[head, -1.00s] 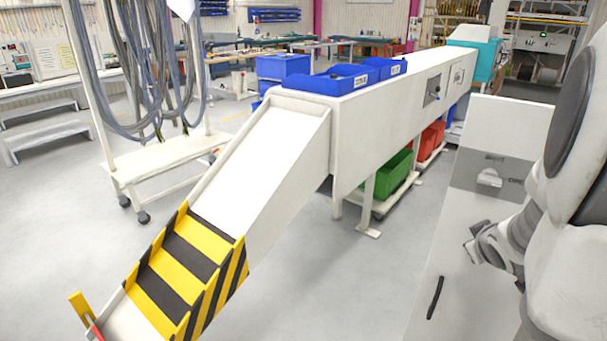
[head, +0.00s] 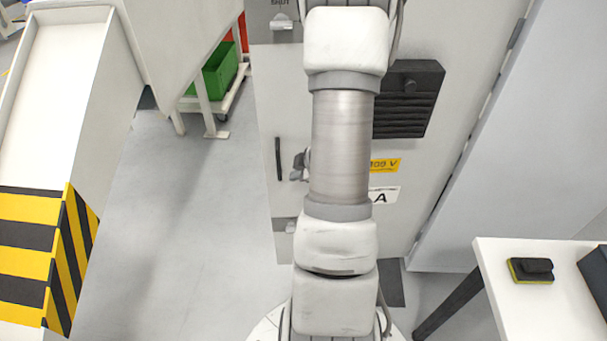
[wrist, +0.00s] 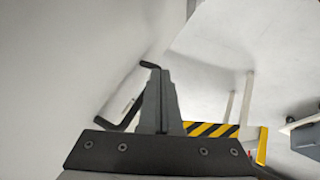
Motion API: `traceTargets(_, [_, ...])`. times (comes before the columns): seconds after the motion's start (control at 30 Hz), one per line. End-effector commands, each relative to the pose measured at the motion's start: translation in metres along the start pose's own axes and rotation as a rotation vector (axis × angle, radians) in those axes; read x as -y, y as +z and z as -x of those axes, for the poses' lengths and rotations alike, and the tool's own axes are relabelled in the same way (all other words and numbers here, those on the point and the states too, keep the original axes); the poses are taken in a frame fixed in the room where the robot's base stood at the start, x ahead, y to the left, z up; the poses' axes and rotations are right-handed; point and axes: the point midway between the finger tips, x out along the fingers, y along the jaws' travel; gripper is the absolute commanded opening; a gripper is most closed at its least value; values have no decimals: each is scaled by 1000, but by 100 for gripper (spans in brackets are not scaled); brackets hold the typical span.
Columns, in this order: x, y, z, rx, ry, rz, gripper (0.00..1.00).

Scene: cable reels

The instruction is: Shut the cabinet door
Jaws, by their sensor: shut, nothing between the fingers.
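The cabinet door (head: 330,225) is a light grey upright panel in the head view, partly hidden behind my arm. It carries a dark bar handle (head: 278,158) near its left edge, a black vent, a yellow voltage label and an "A" label. My gripper (head: 300,164) is just right of the handle, mostly hidden by my arm. In the wrist view my gripper's fingers (wrist: 161,90) are together and empty, beside the dark handle (wrist: 128,112) and the pale door surface. I cannot tell whether they touch it, or how far the door stands open.
A pale panel (head: 530,130) adjoins the door's right side along a hinge line. A white table (head: 545,300) with a black-and-yellow block (head: 531,270) is at lower right. A white chute with a striped end (head: 35,250) stands left. Grey floor between is clear.

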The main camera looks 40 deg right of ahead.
Motion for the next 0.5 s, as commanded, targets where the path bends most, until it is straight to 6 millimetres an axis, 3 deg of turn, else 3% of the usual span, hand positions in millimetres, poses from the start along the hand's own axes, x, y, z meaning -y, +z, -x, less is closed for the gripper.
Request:
traceTargets(0.03, [2,2,-16,0,-2,0,0])
traceTargets(0.1, [1,1,-28,0,-1,0,0])
traceTargets(0.23, [-21,0,-30,1,2,1,0])
traceTargets(0.5, [-36,0,-38,1,2,-1,0])
